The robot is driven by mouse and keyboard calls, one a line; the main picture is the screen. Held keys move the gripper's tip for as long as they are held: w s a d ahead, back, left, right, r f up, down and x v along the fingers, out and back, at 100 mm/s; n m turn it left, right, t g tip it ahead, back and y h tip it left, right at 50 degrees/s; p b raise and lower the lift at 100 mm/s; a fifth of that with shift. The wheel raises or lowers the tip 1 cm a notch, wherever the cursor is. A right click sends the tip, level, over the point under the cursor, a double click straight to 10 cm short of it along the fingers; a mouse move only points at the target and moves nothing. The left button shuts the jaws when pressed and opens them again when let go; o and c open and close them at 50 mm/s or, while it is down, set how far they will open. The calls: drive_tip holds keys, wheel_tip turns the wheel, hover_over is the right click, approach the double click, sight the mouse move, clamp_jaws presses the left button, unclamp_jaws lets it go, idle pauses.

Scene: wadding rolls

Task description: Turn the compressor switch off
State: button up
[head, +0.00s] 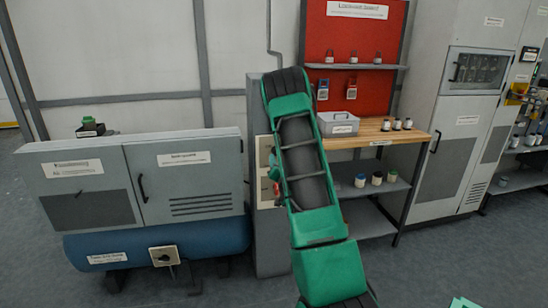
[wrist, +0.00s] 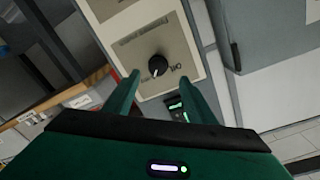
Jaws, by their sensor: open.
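A black rotary knob (wrist: 158,66) sits on a cream switch plate (wrist: 188,50) in the wrist view. A small pale mark shows on the knob; the lettering beside it is too small and turned to read surely. In the head view the cream plate (head: 264,150) is on a grey post, and my arm hides part of it and the knob. My gripper (wrist: 160,88) is open, its two green fingers apart on either side below the knob in the wrist view. I see nothing between the fingers. In the head view its end shows only as a bit of green beside the plate.
A grey cabinet (head: 180,182) on a blue tank (head: 210,242) stands left of the post. Another plate with a black knob (head: 163,256) is on the tank. A wooden-topped bench (head: 367,140) with jars stands to the right. The floor in front is mostly clear.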

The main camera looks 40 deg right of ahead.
drive_tip(key=x, duration=0.9)
drive_tip(key=shift+d, duration=0.25)
drive_tip(key=shift+s, duration=0.1)
drive_tip(key=shift+c, duration=0.4)
